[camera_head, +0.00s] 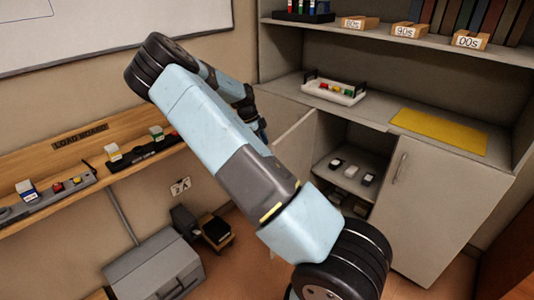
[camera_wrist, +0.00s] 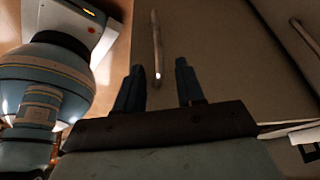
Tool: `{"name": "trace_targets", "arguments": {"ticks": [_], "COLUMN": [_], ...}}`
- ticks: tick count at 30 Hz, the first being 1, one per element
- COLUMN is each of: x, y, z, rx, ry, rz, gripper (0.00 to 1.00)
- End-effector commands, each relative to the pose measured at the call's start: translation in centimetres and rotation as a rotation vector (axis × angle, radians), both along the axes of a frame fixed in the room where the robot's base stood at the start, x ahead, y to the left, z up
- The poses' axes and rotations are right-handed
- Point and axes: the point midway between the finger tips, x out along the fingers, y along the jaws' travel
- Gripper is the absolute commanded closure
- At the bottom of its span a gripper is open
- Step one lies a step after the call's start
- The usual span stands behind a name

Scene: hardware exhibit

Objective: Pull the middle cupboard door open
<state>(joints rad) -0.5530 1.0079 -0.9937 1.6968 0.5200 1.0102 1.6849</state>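The middle cupboard door (camera_head: 292,142) stands swung out to the left in the head view, and the compartment behind it is open to view. In the wrist view the door face (camera_wrist: 215,60) fills the middle, with its slim upright bar handle (camera_wrist: 155,45). My gripper (camera_wrist: 157,82) is open. Its two dark fingers are apart, and the handle's lower end shows between their tips. I cannot tell whether either finger touches it. In the head view my arm hides most of the gripper and the handle.
The right cupboard door (camera_head: 425,205) is shut. Small items sit on the inner shelf (camera_head: 347,178). A white tray (camera_head: 333,91) and yellow mat (camera_head: 440,130) lie on the countertop. A wooden wall ledge (camera_head: 75,207) and grey box (camera_head: 157,268) are at left.

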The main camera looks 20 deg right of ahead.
Motion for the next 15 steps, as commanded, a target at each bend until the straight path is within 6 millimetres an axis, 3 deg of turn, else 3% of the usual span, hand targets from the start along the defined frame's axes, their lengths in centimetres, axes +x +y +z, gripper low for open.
{"name": "trace_targets", "arguments": {"ticks": [6,15], "x": [1.0,1.4], "y": [1.1,1.6], "z": [3.2,4.9], "rx": [0.0,0.0], "ry": [-0.001,0.0], "rz": [0.001,-0.001], "gripper": [0.62,0.62]}}
